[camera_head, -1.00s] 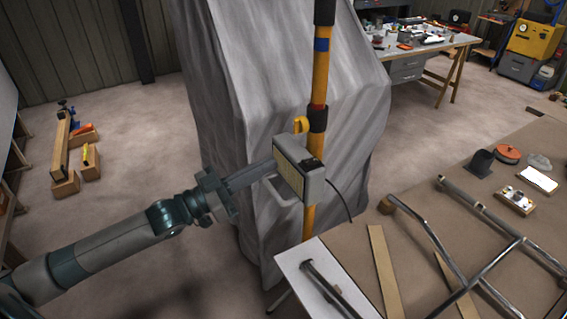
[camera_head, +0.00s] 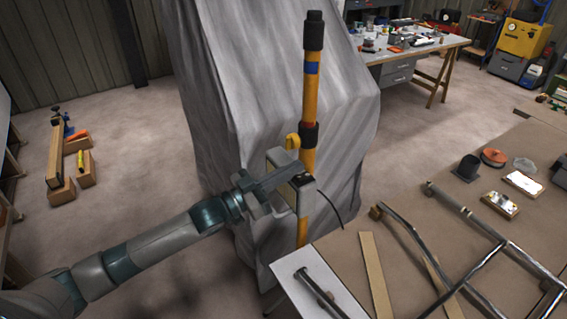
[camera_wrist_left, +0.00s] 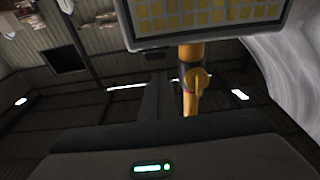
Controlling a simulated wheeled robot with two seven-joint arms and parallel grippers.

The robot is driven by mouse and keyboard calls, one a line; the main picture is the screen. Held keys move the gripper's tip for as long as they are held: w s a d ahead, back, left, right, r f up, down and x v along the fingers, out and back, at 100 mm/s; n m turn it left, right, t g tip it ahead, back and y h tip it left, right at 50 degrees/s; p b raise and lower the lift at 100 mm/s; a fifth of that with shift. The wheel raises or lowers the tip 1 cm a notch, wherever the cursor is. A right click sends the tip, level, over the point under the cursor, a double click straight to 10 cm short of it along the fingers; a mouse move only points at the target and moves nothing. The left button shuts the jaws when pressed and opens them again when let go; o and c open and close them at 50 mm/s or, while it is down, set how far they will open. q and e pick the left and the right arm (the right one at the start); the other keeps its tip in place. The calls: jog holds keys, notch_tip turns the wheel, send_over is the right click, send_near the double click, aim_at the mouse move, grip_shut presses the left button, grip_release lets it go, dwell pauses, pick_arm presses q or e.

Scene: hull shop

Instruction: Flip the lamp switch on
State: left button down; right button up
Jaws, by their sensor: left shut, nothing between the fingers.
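The lamp (camera_head: 306,197) is a grey box-shaped work light on a yellow pole (camera_head: 309,95). The wrist view shows its panel of pale yellow cells (camera_wrist_left: 205,12) at the top edge, with no clear glow. A small dark part (camera_head: 304,178) on the lamp's top may be the switch; its position is too small to read. My left gripper (camera_head: 292,175) is shut and empty, its fingers reaching over the lamp's upper edge close to that dark part. I cannot tell whether they touch. My right gripper is not in view.
A grey draped cover (camera_head: 225,90) stands behind the pole. The brown workbench (camera_head: 415,265) at right holds a metal tube frame (camera_head: 480,225) and wood strips.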

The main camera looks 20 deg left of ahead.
pick_arm(q)
jog(key=shift+s+a+f+p, duration=0.15)
jog(key=shift+f+p, duration=0.1)
jog(key=shift+f, duration=0.4)
jog(key=shift+s+d+f+p, duration=0.1)
jog(key=shift+f+p, duration=0.1)
jog(key=shift+f, duration=0.4)
jog(key=shift+a, duration=0.1)
jog(key=t+h+b, duration=0.1)
jog(key=b, duration=0.3)
jog(key=shift+f, duration=0.35)
jog(key=shift+r, duration=0.1)
